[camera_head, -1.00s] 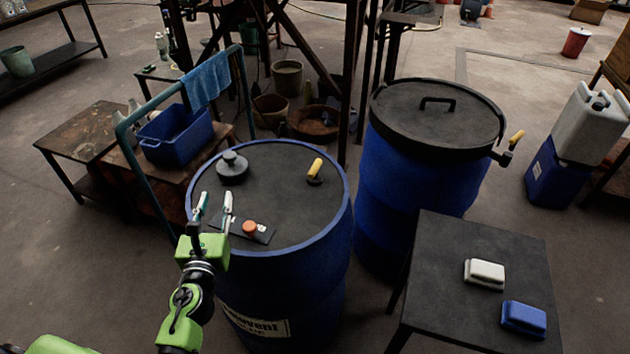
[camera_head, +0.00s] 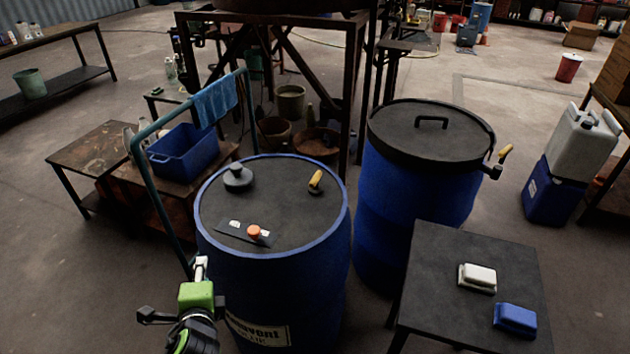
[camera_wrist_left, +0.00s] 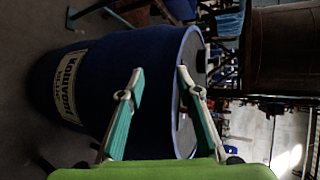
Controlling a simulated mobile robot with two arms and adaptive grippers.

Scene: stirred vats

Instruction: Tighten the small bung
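A blue drum (camera_head: 270,290) stands upright at centre left with a dark lid (camera_head: 280,205). On the lid are a grey round knobbed plug (camera_head: 238,178), a yellow-handled fitting (camera_head: 316,180) and a small orange cap (camera_head: 254,231) on a dark flat plate (camera_head: 228,231). I cannot tell for certain which is the small bung. My left gripper (camera_head: 201,262) is by the drum's front left side, lower than the lid. In the left wrist view its two fingers (camera_wrist_left: 160,71) are apart with nothing between them; the drum (camera_wrist_left: 100,85) appears sideways beyond. My right gripper is not seen.
A second blue drum (camera_head: 410,200) with a handled black lid stands at right. A dark table (camera_head: 440,290) with a white block (camera_head: 478,278) and a blue block (camera_head: 515,318) stands front right. A teal rail (camera_head: 160,205) with a blue cloth (camera_head: 216,102) runs close left of the first drum.

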